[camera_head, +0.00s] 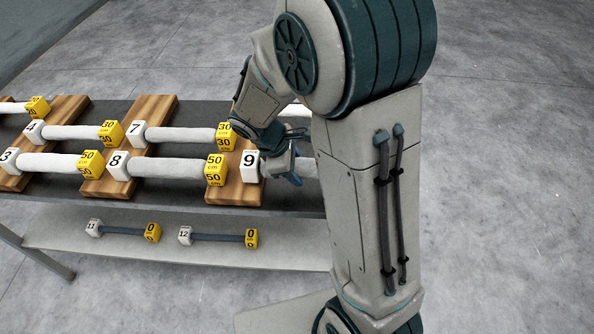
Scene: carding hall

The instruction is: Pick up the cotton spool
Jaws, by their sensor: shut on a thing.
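Several white cotton spools lie across wooden rests on a dark rack, each with a white numbered block at one end and a yellow length block at the other. My gripper (292,172) is low over the rack's right part, at the spool numbered 9 (308,167), just right of its white block (250,167). It is shut on this spool. My arm hides the spool's right end and most of the fingers. I cannot tell whether the spool is lifted off its rest. Behind it, part of another white spool (296,110) shows beside my arm.
Spools 7 (180,135) and 8 (168,168) lie close to the left, on wooden rests (237,192). A lower shelf (205,258) holds two thin dark rods, 11 (123,231) and 12 (217,237). Grey floor (510,180) is clear to the right.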

